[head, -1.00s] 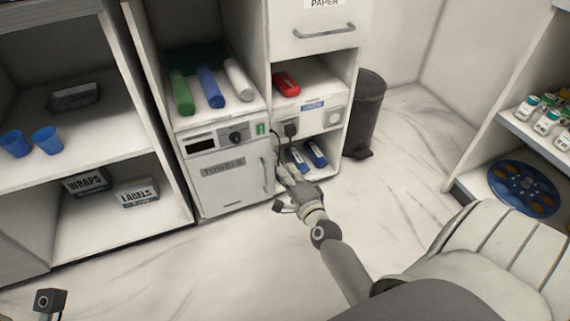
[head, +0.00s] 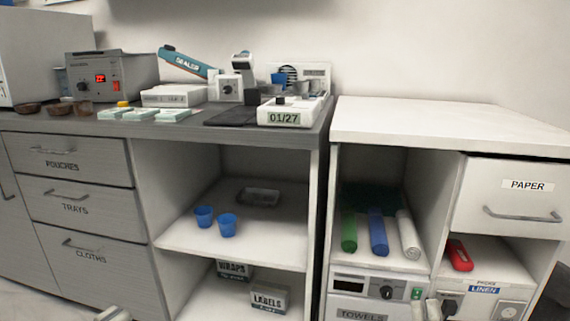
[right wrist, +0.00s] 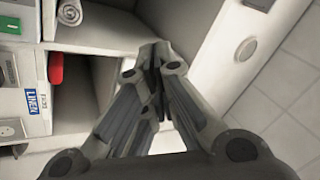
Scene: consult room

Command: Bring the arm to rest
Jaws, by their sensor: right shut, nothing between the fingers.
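My right gripper (right wrist: 157,58) is shut and empty in the right wrist view. Its fingertips meet in front of the white cabinet's open side. In the head view only a pale bit of my right arm's end (head: 432,309) shows at the bottom edge, in front of the towels unit. The fingers cannot be made out there. A small pale piece at the bottom left of the head view may be part of my left arm; no left fingers show.
The white cabinet (head: 440,123) holds green, blue and white rolls, a red item (head: 459,255) and the towels unit (head: 375,290). The grey counter (head: 60,122) carries devices. Shelves below hold two blue cups (head: 227,225) and boxes. Open floor (right wrist: 285,125) shows right of the gripper.

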